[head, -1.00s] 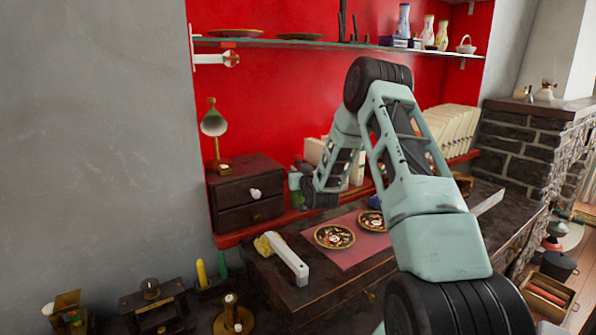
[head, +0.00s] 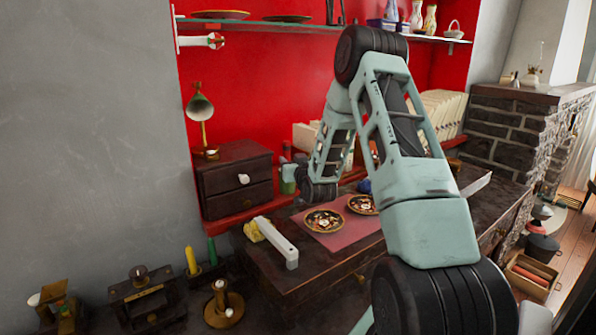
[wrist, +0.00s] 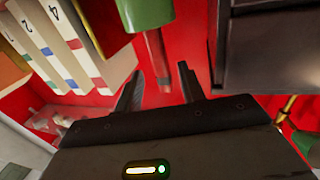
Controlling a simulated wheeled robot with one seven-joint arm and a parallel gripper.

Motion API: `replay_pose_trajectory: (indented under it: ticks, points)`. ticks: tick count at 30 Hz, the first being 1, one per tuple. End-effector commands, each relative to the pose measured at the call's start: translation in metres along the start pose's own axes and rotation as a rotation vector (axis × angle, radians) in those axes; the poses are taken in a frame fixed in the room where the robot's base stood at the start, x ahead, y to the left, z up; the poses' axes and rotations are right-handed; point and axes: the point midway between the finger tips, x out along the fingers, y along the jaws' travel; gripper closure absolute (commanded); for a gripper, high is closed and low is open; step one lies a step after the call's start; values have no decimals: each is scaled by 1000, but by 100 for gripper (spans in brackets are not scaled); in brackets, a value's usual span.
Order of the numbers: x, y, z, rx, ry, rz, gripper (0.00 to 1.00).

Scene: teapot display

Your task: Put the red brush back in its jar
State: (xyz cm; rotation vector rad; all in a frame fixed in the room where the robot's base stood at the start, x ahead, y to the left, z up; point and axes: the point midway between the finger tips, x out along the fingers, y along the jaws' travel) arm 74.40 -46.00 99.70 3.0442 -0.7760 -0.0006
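A green jar (head: 288,181) stands on the red ledge at the back, right of the dark drawer box. In the wrist view, which is turned over, the green jar (wrist: 143,12) shows at the top. A red stick that looks like the red brush (wrist: 156,62) extends from the jar's mouth side. I cannot tell for sure that it is inside the jar. My gripper (wrist: 161,70) is open, its two dark fingers apart, with the red stick in line with the gap. I see no grip on it. In the head view my wrist is close to the jar and hides my fingers.
The dark drawer box (head: 235,182) stands close left of the jar; its side also shows in the wrist view (wrist: 270,45). White numbered files (wrist: 70,40) stand on the other side. Two patterned plates, one here (head: 323,220), lie on a pink mat (head: 338,240).

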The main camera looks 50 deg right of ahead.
Motion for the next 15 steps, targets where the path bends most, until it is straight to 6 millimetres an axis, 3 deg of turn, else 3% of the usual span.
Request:
replay_pose_trajectory:
  ticks: [7,15]
  points:
    - [-48,0,2,-1,-1,-1,61]
    - [-67,0,0,0,0,-1,61]
